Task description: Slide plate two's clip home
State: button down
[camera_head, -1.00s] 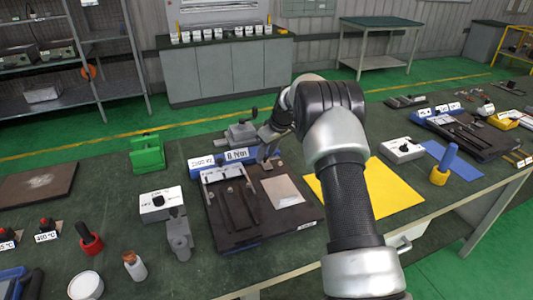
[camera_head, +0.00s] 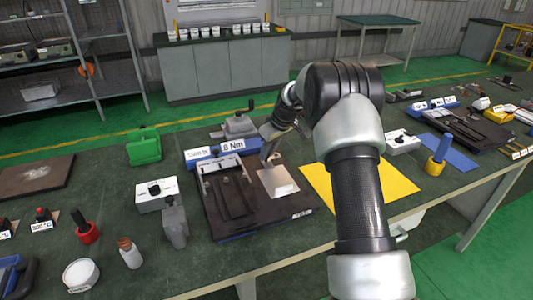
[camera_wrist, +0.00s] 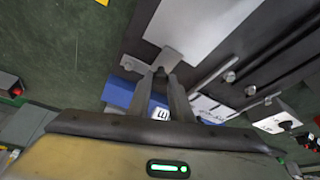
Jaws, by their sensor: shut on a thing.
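A dark fixture board (camera_head: 240,217) lies on the green bench with a pale square plate (camera_head: 278,181) on its right half. The plate also fills the upper middle of the wrist view (camera_wrist: 205,22). My gripper (camera_head: 269,157) is at the plate's far edge. In the wrist view its two fingers (camera_wrist: 162,73) are close together, shut on a small grey metal clip (camera_wrist: 167,58). The clip's flat end reaches the plate's edge and seems to overlap it; how far is unclear. The fingertips hide part of the clip.
A blue block (camera_head: 199,153) labelled 8 Nm stands behind the board. A grey clamp-like tool (camera_head: 175,221) and a white switch box (camera_head: 157,194) stand left. A yellow mat (camera_head: 395,187) lies right, partly behind my arm. A second dark board (camera_head: 463,133) lies far right.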

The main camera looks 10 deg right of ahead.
jog(key=shift+s+d+f, duration=0.1)
jog(key=shift+s, duration=0.05)
jog(key=c, duration=1.6)
grip_release()
jog(key=v, duration=1.7)
jog(key=shift+r+p, duration=0.35)
